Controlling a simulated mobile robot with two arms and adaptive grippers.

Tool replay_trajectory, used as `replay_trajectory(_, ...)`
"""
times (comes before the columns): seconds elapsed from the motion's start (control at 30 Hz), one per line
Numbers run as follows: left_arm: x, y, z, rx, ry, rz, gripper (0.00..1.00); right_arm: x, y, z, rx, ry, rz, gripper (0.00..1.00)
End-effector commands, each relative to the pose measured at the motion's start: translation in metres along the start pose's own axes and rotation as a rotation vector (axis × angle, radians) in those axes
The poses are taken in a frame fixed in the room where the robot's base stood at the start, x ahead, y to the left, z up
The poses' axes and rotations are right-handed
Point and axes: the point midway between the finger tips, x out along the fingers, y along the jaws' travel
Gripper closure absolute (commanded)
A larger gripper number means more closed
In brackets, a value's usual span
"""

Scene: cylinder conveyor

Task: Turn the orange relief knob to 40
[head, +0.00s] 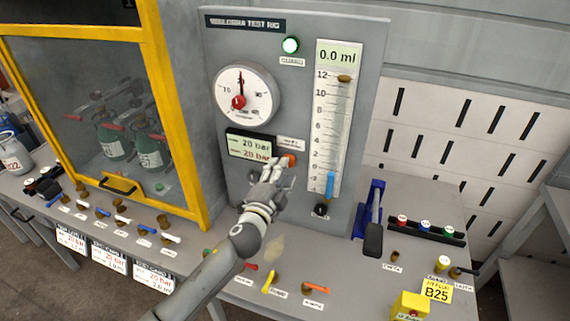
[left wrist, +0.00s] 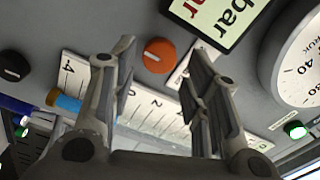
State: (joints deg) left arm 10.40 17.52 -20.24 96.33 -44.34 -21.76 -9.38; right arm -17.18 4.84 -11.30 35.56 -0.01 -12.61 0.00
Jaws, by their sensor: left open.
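The orange relief knob (head: 290,158) is on the grey test rig panel, right of a display (head: 249,146) that reads 20 bar in dark and 20 bar in red. In the left wrist view the knob (left wrist: 158,56) shows whole, with a pale line on its face. My left gripper (head: 283,168) is in front of the panel, just below the knob in the head view and partly over its lower edge. In the left wrist view its open fingers (left wrist: 163,52) stand on either side of the knob, with nothing between them; contact is not visible. My right gripper is out of view.
A round gauge (head: 246,97) is above the display. A tall scale (head: 331,120) reading 0.0 ml stands right of the knob, with a black knob (head: 321,210) below it. A yellow-framed guard (head: 170,120) is at left. Several small valves line the bench.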

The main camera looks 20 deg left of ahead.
Motion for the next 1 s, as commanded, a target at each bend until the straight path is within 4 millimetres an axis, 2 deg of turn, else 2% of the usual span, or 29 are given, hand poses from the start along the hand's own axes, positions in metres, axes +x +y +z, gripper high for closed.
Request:
replay_trajectory(0.1,0.015,-0.001,-0.001,-0.001,0.0,-0.001,0.57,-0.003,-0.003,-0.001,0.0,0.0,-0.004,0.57)
replay_trajectory(0.3,0.03,-0.001,-0.001,-0.001,0.0,-0.001,0.57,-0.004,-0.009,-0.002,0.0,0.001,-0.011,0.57)
replay_trajectory(0.67,0.034,0.0,0.0,-0.001,0.0,0.001,0.57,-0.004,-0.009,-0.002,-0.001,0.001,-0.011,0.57)
replay_trajectory(0.93,0.033,0.0,0.0,-0.001,0.0,0.001,0.89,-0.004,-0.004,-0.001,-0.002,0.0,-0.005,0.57)
replay_trajectory(1.0,0.033,0.0,0.0,0.001,0.0,0.001,0.9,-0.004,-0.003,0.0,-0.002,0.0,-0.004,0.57)
